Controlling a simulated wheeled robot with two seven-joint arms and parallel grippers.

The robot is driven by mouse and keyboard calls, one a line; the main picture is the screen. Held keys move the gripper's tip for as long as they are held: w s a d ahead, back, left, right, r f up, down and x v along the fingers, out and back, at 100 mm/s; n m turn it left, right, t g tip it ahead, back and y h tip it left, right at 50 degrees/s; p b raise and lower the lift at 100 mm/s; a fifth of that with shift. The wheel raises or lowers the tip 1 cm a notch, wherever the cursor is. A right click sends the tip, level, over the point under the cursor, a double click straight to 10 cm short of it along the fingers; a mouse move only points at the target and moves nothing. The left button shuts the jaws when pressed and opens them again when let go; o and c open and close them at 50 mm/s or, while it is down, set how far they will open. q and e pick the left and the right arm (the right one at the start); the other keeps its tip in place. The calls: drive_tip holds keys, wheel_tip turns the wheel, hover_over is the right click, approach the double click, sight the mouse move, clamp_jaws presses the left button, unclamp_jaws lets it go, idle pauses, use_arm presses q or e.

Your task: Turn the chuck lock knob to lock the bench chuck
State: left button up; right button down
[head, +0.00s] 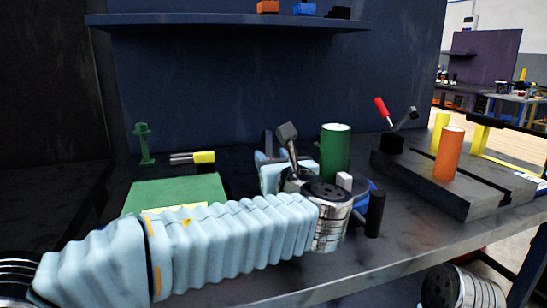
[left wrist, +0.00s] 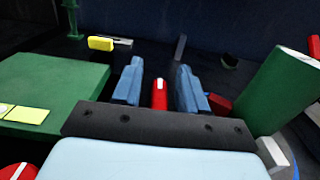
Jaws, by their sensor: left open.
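My left gripper (left wrist: 160,66) is open, its two blue fingers spread apart. In the left wrist view a red knob or handle (left wrist: 160,94) shows between the fingers, with visible gaps on both sides; I cannot tell its depth. In the head view the gripper (head: 268,160) is partly behind my wrist, and the red part is hidden. A green upright cylinder (head: 335,150) stands just right of the gripper, also in the left wrist view (left wrist: 290,95). Beside it is a blue round part (head: 361,196), probably of the bench chuck, mostly hidden by my wrist. My right gripper is not seen.
A green block (head: 172,192) lies left of the gripper, with a yellow-ended tool (head: 203,157) behind it. A black cylinder (head: 375,213) stands near the front edge. At right is a grey fixture (head: 440,190) with a red-handled lever (head: 383,108) and an orange cylinder (head: 448,155).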

use_arm(q)
drive_tip(key=shift+c, duration=0.3)
clamp_jaws()
